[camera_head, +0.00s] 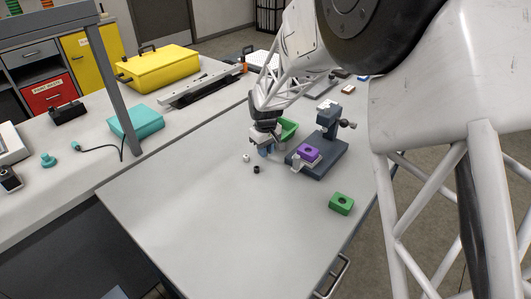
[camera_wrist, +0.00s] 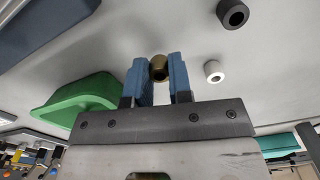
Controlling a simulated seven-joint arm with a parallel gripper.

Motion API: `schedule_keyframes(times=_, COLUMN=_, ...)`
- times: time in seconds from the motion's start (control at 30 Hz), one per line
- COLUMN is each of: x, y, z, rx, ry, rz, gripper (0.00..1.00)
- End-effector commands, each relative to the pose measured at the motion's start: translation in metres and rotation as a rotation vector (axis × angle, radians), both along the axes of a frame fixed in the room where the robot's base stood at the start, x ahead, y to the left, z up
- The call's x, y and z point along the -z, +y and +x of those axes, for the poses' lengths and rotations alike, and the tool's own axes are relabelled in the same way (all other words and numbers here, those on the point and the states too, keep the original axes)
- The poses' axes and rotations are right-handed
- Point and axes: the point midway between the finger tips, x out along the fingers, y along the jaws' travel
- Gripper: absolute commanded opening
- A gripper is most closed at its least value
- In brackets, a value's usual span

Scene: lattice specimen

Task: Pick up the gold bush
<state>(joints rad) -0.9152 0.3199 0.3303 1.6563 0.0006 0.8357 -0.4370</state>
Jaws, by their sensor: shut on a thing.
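The gold bush (camera_wrist: 159,69) is a small gold-brown ring between the two blue fingertips of my gripper (camera_wrist: 158,78) in the wrist view. The fingers press on it from both sides. In the head view my gripper (camera_head: 266,149) is low over the table, beside the green bin, and the bush is hidden there.
A black bush (camera_head: 256,169) and a white bush (camera_head: 246,158) stand close by. The green bin (camera_head: 289,128) is behind my gripper. A dark fixture (camera_head: 325,160) with a purple block (camera_head: 309,153) stands right, a green block (camera_head: 341,203) nearer. The table's front left is clear.

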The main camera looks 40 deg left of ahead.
Motion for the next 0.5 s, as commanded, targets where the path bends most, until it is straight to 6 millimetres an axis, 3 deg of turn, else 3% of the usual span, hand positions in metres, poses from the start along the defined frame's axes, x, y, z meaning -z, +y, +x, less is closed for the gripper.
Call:
schedule_keyframes(times=0.13, x=-0.022, y=0.000, z=0.000, rx=0.000, ry=-0.002, rz=0.002, gripper=0.00)
schedule_keyframes(times=0.5, x=-0.024, y=-0.040, z=-0.032, rx=0.000, ry=-0.001, rz=0.001, gripper=0.00)
